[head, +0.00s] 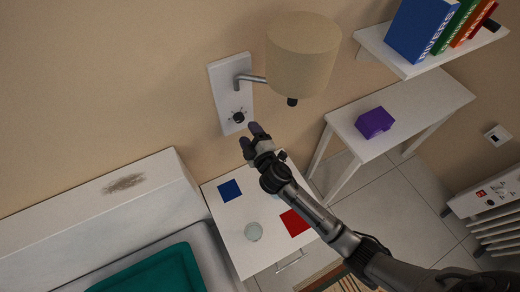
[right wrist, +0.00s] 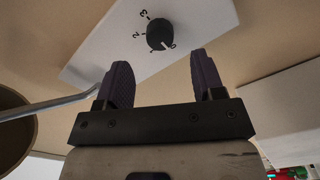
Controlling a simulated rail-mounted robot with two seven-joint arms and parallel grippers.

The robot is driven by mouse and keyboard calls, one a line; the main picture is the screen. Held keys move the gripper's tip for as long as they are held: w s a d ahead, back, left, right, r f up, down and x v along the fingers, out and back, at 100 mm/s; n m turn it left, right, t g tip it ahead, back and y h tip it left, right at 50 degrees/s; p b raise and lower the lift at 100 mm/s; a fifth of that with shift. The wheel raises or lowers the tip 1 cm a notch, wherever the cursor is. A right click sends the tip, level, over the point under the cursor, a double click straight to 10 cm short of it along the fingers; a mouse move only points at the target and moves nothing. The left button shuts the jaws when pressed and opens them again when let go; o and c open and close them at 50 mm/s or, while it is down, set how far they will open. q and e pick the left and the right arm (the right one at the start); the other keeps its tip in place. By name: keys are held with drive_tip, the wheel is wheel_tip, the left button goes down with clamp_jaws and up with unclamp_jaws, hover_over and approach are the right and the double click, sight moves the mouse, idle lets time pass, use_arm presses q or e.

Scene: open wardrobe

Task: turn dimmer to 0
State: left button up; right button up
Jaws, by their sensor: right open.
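The dimmer knob (head: 239,117) is a small black dial on the white wall plate (head: 228,88) of the lamp. In the right wrist view the knob (right wrist: 160,34) shows the numbers 3 and 2 on its left and a 0 at its lower right. A pale mark on the knob appears to point toward the 0. My right gripper (head: 249,136) is just below the knob in the head view. In the right wrist view its two purple fingers (right wrist: 158,84) are open and empty, with the knob beyond their tips, apart from them. My left gripper is not in view.
The lamp's beige shade (head: 303,55) and metal arm (head: 250,78) stick out beside the plate. A white bedside table (head: 227,217) stands below, next to the bed's headboard (head: 80,208). A white side table (head: 350,120) with a purple box (head: 374,123) is on the right.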

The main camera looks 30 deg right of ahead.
drive_tip(key=s, duration=0.8)
idle(0.4)
drive_tip(key=s+d+f+m+g+h, duration=0.3)
drive_tip(key=s+d+m+g+h, duration=0.15)
drive_tip(key=m+g, duration=0.3)
drive_tip(key=s+a+f+m+g+y, duration=0.1)
drive_tip(key=s+f+g+y, duration=0.15)
drive_tip(key=s, duration=0.95)
drive_tip(key=s+a+f+m+g+y, duration=0.1)
drive_tip(key=s+f+m+g+y, duration=0.2)
drive_tip(key=s, duration=0.8)
wheel_tip(320, 180, up, 28)
drive_tip(key=n+g+p, duration=0.1)
drive_tip(key=p, duration=2.7)
drive_tip(key=shift+s+d+r+h, duration=0.25)
drive_tip(key=shift+s+h, duration=0.15)
drive_tip(key=shift+s, duration=0.05)
